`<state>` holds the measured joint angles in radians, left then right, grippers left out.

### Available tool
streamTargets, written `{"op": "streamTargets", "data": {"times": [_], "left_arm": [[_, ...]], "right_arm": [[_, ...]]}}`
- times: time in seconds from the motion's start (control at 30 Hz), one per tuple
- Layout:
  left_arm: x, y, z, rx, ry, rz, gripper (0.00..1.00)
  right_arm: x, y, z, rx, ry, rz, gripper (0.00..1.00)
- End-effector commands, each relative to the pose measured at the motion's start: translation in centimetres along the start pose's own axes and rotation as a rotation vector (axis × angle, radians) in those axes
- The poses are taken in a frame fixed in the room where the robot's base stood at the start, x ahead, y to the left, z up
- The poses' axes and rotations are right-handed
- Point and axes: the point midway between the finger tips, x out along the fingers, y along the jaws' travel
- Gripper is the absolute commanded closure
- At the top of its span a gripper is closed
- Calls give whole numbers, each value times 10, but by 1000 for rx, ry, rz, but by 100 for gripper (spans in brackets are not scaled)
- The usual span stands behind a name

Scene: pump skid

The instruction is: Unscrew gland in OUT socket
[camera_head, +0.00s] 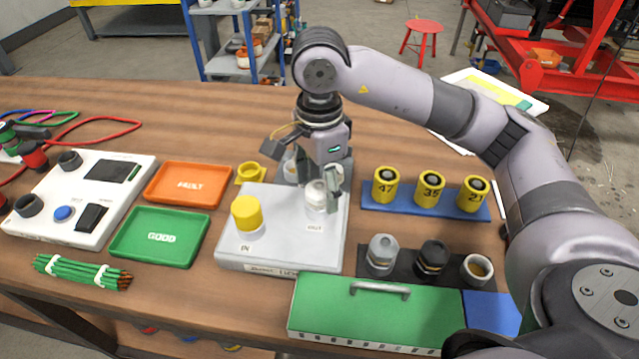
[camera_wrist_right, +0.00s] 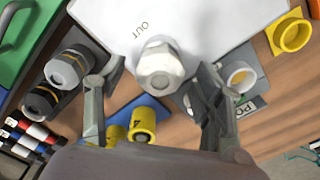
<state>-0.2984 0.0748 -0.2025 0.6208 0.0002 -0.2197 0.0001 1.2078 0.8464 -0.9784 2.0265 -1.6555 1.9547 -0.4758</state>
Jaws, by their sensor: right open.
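The white junction box (camera_head: 283,250) stands mid-table with IN and OUT sockets. A white hex gland (camera_head: 316,196) stands upright in the OUT socket; in the right wrist view it (camera_wrist_right: 160,66) is close to the OUT label. A yellow cap (camera_head: 246,214) sits on the IN socket. My right gripper (camera_head: 306,172) is above the OUT end of the box. In the right wrist view its open fingers (camera_wrist_right: 157,82) are spread to either side of the gland, with a gap on each side. Whether the fingertips are level with the gland is unclear. My left gripper is not in view.
Three yellow numbered cylinders stand on a blue strip (camera_head: 408,208) at right. A black strip (camera_head: 371,264) with several fittings and a green case (camera_head: 376,315) are nearer. A FAULT tray (camera_head: 188,185), a GOOD tray (camera_head: 160,237) and a yellow ring (camera_head: 250,174) are at left.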

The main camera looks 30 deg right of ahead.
Motion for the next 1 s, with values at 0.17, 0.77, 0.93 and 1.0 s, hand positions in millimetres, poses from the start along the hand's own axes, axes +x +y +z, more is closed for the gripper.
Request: {"op": "streamTargets", "data": {"times": [0.17,0.77,0.93,1.0], "left_arm": [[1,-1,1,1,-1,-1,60],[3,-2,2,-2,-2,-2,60],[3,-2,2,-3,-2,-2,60],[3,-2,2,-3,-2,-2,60]], "right_arm": [[0,0,0,85,0,0,38],[0,0,0,450,0,0,39],[0,0,0,448,0,0,51],[0,0,0,448,0,0,55]]}}
